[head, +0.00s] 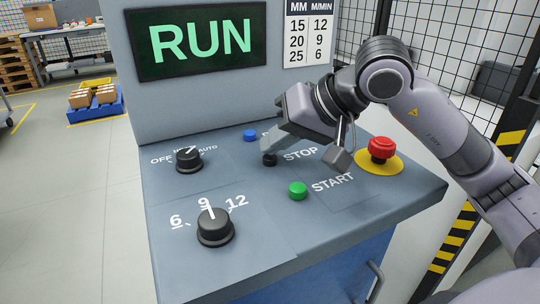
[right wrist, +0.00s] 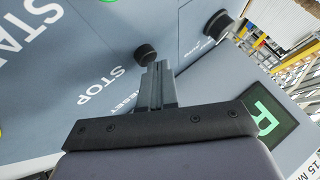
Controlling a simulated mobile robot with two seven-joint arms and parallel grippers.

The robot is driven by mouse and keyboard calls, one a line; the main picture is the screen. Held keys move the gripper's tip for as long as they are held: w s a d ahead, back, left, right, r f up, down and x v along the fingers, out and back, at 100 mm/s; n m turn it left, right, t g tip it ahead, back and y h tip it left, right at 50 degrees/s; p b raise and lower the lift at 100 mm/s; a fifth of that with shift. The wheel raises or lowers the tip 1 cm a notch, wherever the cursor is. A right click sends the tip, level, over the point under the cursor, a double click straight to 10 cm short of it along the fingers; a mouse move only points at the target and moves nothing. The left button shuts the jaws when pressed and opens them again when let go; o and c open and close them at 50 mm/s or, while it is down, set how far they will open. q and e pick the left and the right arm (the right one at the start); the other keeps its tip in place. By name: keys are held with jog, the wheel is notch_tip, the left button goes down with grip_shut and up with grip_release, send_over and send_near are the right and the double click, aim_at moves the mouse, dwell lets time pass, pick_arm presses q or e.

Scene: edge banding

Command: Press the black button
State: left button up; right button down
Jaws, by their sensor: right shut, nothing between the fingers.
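The black button (head: 269,160) sits beside the STOP label on the grey sloped panel (head: 260,205). My right gripper (head: 268,145) is shut and empty, its fingertips right at the black button from above and behind. In the right wrist view the shut fingers (right wrist: 153,72) reach to the edge of the black button (right wrist: 145,53). I cannot tell whether they touch it or whether it is pushed in. My left gripper is not in view.
A green button (head: 298,191), a blue button (head: 250,135), a red emergency stop (head: 380,149) on a yellow plate, and two black knobs (head: 189,159) (head: 214,228) share the panel. A screen (head: 200,40) above reads RUN in green.

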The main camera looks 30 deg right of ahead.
aim_at(276, 158)
jog(key=shift+f, duration=0.2)
dwell(0.4)
jog(key=shift+r+p, duration=0.45)
jog(key=shift+r, duration=0.45)
jog(key=shift+r+p, duration=1.9)
jog(key=shift+r, duration=0.7)
jog(key=shift+f, duration=0.1)
